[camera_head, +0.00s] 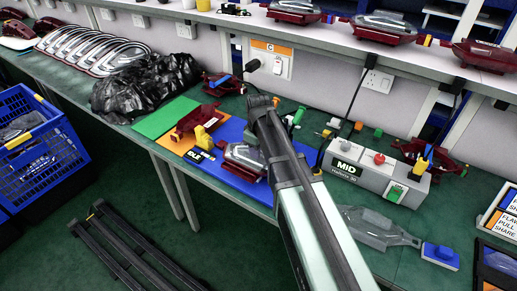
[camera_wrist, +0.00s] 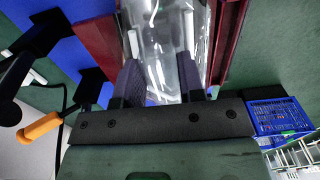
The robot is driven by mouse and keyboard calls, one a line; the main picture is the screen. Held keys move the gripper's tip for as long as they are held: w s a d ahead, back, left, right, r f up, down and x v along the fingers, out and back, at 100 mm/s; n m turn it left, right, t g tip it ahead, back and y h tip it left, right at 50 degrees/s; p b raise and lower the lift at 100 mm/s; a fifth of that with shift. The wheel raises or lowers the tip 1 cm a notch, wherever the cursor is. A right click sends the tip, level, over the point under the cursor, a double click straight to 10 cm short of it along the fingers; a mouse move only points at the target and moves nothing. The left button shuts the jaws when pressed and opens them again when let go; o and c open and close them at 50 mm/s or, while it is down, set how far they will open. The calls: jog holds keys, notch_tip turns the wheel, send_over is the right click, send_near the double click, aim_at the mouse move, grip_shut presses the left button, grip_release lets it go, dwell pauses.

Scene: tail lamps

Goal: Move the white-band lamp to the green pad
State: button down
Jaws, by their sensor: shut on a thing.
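A lamp with a clear lens and dark red body (camera_head: 244,160) sits at the blue mat (camera_head: 228,172), partly hidden behind my arm in the head view. In the wrist view the clear lens (camera_wrist: 165,62) lies between the two fingers of my gripper (camera_wrist: 161,50), which is shut on it; red body parts show on both sides. I cannot make out a white band on it. The green pad (camera_head: 165,117) lies flat and bare to the left, beside the black bag. My fingertips are hidden in the head view.
A red lamp part with a yellow piece (camera_head: 196,124) sits on the orange pad between the green pad and the blue mat. A black bag (camera_head: 145,85) lies behind the green pad. A grey MID box (camera_head: 368,172) stands right of my arm. A blue crate (camera_head: 40,150) is at left.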

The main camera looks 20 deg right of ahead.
jog(key=shift+r+p, duration=0.8)
jog(key=shift+r, duration=0.2)
notch_tip(320, 180, up, 2)
jog(key=shift+r+p, duration=0.1)
jog(key=shift+p, duration=0.95)
jog(key=shift+a, duration=0.15)
